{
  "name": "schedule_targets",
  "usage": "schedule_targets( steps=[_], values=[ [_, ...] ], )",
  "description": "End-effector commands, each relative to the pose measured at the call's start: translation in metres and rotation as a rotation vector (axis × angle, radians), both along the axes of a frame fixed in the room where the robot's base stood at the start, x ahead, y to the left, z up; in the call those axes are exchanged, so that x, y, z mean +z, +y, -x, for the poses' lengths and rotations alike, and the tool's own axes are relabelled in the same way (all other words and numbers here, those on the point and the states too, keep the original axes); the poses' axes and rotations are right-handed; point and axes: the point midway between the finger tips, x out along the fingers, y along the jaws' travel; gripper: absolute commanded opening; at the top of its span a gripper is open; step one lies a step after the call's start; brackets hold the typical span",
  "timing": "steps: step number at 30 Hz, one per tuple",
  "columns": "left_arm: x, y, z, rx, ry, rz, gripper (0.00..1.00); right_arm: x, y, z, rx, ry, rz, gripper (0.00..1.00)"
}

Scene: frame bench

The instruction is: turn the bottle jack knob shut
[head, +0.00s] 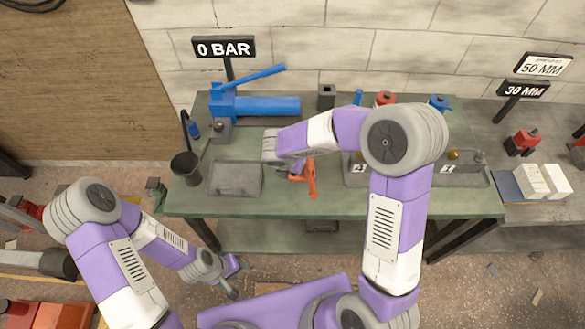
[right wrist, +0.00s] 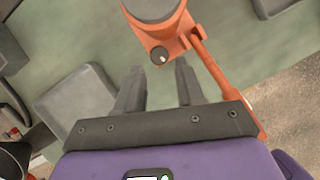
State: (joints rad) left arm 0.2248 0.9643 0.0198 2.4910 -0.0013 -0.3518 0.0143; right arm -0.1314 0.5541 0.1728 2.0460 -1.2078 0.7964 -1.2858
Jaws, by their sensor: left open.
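The orange bottle jack (head: 311,180) stands on the green bench in the head view, partly hidden by my right arm. The right wrist view shows the jack's orange body (right wrist: 178,40), its dark round knob (right wrist: 160,55) with a pale mark, and an orange lever to the right. My right gripper (right wrist: 158,78) is open and empty, its two fingers apart just short of the knob. The knob is not clear in the head view. My left gripper (head: 240,281) is open, low in front of the bench, away from the jack.
A grey tray (head: 236,179) lies left of the jack. A blue pump (head: 262,105) stands at the back left under a "0 BAR" sign (head: 224,47). A dark cup (head: 186,166) is at the left edge. More trays with parts lie to the right.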

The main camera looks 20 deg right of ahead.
Motion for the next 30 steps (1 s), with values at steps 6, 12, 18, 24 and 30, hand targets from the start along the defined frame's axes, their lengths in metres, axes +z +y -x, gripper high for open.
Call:
schedule_targets(
  steps=[6,12,18,24,30],
  values=[
    [-0.011,0.0,0.0,0.0,0.0,0.0,0.43,-0.031,-0.007,-0.009,-0.001,0.003,-0.001,0.38],
    [-0.012,0.0,0.0,0.0,0.0,0.0,0.43,-0.038,-0.009,-0.012,-0.002,0.001,-0.003,0.38],
    [-0.012,0.0,0.0,0.0,0.0,0.0,0.43,-0.037,-0.009,-0.012,-0.003,0.002,-0.003,0.38],
    [-0.012,0.0,0.0,0.0,0.0,0.0,0.43,-0.037,-0.009,-0.011,-0.003,0.002,-0.003,0.07],
    [-0.012,0.0,0.0,0.0,0.0,0.0,0.43,-0.038,-0.008,-0.012,-0.047,0.002,-0.002,0.0]
  ],
)
